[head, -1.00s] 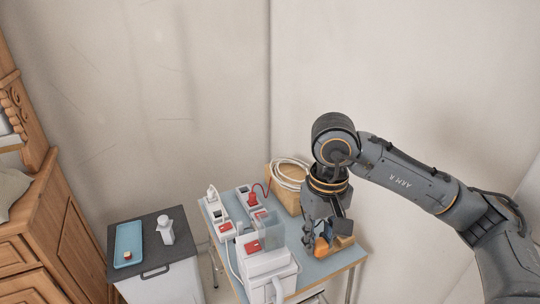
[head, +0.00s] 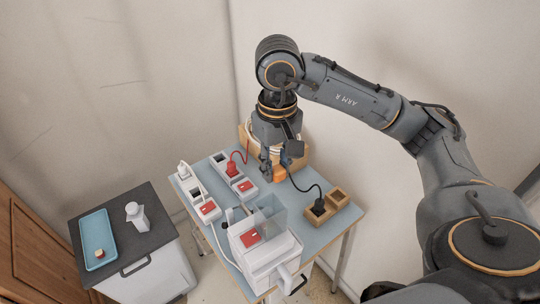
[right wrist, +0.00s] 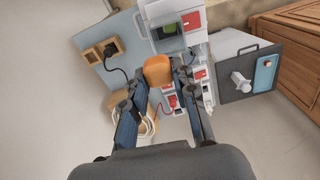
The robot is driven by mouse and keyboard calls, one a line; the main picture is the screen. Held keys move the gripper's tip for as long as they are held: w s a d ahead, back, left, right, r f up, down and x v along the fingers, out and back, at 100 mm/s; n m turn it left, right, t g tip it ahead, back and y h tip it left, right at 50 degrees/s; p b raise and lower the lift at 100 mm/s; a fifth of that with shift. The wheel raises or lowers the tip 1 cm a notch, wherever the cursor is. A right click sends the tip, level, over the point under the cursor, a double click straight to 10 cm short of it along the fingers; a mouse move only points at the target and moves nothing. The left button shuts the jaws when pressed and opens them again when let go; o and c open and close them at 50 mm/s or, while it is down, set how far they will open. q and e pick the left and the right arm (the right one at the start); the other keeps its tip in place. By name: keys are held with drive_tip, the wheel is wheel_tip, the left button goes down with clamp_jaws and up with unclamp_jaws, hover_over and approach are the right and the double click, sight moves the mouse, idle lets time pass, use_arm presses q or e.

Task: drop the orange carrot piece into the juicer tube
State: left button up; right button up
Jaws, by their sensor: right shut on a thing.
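The orange carrot piece (right wrist: 158,70) is between the fingertips of my right gripper (right wrist: 160,83), which is shut on it. In the head view, my right gripper (head: 276,166) hangs fingers down above the back part of the blue table, behind the juicer. The carrot piece (head: 285,158) shows there only as a small orange patch. The white juicer (head: 265,250) stands at the table's front, with a see-through tube (head: 270,214) on top. In the right wrist view, the juicer's tube (right wrist: 169,28) lies beyond the carrot piece, with green showing inside. My left gripper is not in view.
White power strips (head: 203,198) with red switches lie left on the blue table (head: 312,232). A wooden socket block (head: 321,213) with a black cable is at right.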

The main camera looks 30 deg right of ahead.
sight(274, 177)
drive_tip(key=f, duration=0.1)
drive_tip(key=f+b, duration=0.1)
drive_tip(key=f, duration=0.2)
drive_tip(key=shift+w+f+b, duration=0.1)
drive_tip(key=shift+w+b, duration=0.15)
drive_tip(key=shift+b, duration=0.1)
drive_tip(key=o, duration=1)
drive_tip(key=shift+w+f, duration=0.1)
drive_tip(key=shift+w, duration=0.1)
drive_tip(key=shift+s, duration=0.1)
drive_tip(key=shift+r, duration=6.05)
